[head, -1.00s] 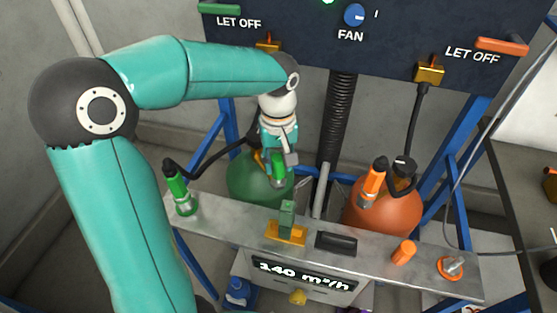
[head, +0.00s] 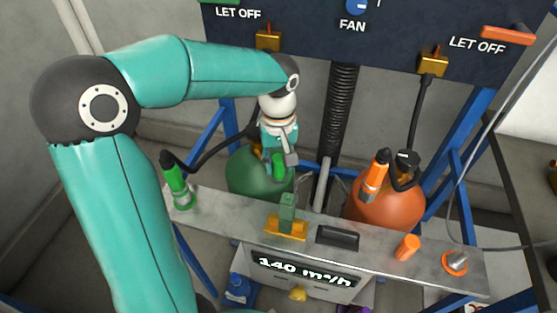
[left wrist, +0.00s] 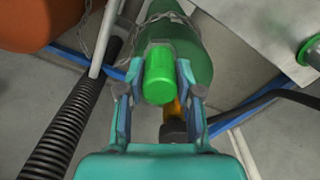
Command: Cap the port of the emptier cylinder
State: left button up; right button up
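The green cylinder (head: 246,175) stands behind the metal shelf, left of the orange cylinder (head: 392,210). My left gripper (head: 277,160) is over the green cylinder's top. It is shut on a bright green cap (left wrist: 159,78), with a finger on each side. In the left wrist view, the cap lines up with a grey fitting above the green cylinder (left wrist: 200,60); I cannot tell whether it is seated on the port. The green hose connector (head: 177,187) stands at the shelf's left end. An orange connector (head: 376,175) is at the orange cylinder's top. My right gripper is out of view.
The shelf (head: 365,255) carries a green block in a yellow holder (head: 287,225), a black block (head: 337,237) and an orange cap (head: 407,247). Its display (head: 305,268) reads 140 m³/h. A ribbed black hose (head: 338,120) hangs between the cylinders.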

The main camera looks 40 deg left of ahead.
aim_at(279, 158)
pick_arm(q)
jog(key=o, duration=0.5)
jog(key=shift+r, duration=0.1)
notch_tip(279, 158, up, 12)
jog(key=shift+f, duration=0.1)
dwell(0.4)
